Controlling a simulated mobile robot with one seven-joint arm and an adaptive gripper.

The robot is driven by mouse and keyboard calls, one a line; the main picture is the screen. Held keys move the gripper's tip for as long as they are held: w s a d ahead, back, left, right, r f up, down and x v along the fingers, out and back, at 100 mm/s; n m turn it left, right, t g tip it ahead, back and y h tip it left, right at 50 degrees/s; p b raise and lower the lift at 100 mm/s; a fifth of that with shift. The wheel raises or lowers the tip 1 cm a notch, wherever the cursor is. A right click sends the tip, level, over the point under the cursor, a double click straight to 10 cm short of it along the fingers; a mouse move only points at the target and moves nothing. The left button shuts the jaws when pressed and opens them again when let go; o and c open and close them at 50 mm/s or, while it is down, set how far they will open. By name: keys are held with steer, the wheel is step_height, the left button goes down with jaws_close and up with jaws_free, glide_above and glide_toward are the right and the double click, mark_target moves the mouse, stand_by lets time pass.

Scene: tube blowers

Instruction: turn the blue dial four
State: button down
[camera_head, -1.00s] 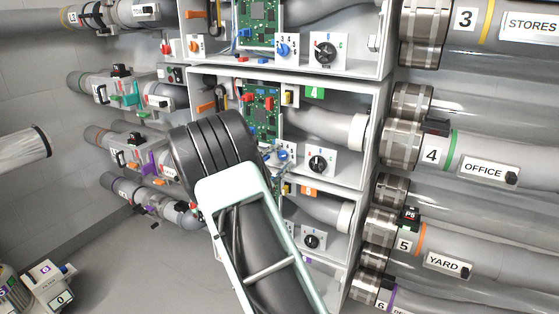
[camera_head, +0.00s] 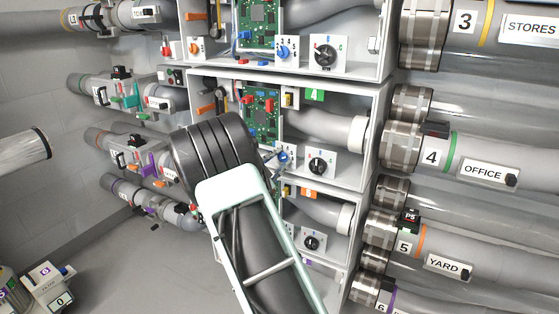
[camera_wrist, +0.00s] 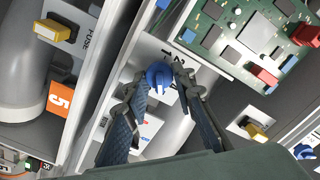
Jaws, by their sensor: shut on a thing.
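The blue dial (camera_wrist: 160,74) sits on a white panel in the compartment with the green 4 tag (camera_head: 314,95). In the wrist view my gripper (camera_wrist: 160,79) has one finger on each side of the dial's knob and is shut on it. In the head view the blue dial (camera_head: 283,157) shows just right of my dark wrist, which hides part of my gripper. The markings round the dial are mostly covered by my fingers, so I cannot read its setting.
A black dial (camera_head: 318,166) is on the panel to the right. Another blue dial (camera_head: 283,53) is in the compartment above. A green circuit board (camera_wrist: 255,35) and a yellow fuse (camera_wrist: 52,31) lie close to my gripper. Compartment walls surround it.

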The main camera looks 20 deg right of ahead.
steer(key=shift+r, duration=0.1)
steer(key=n+p, duration=0.2)
steer(key=n, duration=0.1)
steer(key=shift+r, duration=0.1)
steer(key=shift+n+p, duration=1.35)
steer(key=shift+n, duration=0.75)
steer(key=shift+f, duration=0.2)
steer(key=c, duration=1.6)
jaws_free()
steer(key=v, duration=1.2)
steer(key=shift+a+r, duration=0.1)
